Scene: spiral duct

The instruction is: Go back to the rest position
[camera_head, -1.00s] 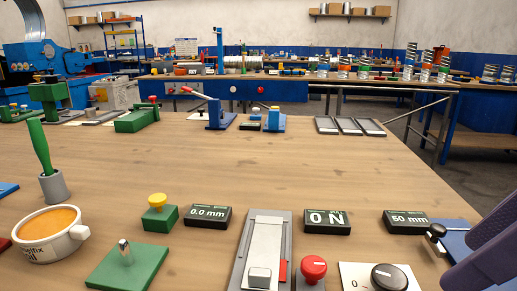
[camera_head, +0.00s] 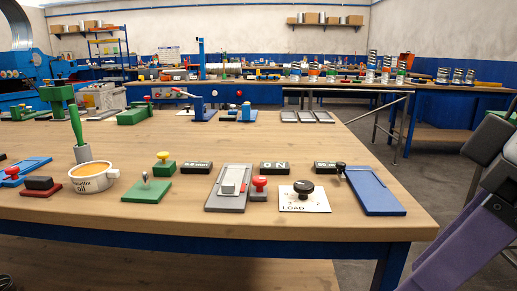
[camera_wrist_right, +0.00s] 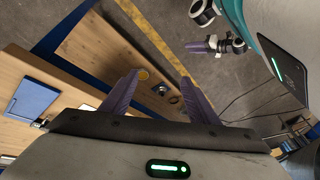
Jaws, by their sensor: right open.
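My right arm (camera_head: 468,232), purple and grey, comes in at the right edge of the head view, beside the wooden workbench (camera_head: 300,222). Past the fingers are the floor and a wooden surface with small round items. The blue plate (camera_head: 375,190) at the bench's right end also shows in the right wrist view (camera_wrist_right: 37,97), left of the gripper and apart from it.
Along the bench's near edge stand an oil cup (camera_head: 92,177), a green block with a metal pin (camera_head: 147,190), a grey slide fixture (camera_head: 229,187) and a load dial (camera_head: 303,195). The bench's middle is clear. Open floor (camera_head: 362,128) lies right of the bench.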

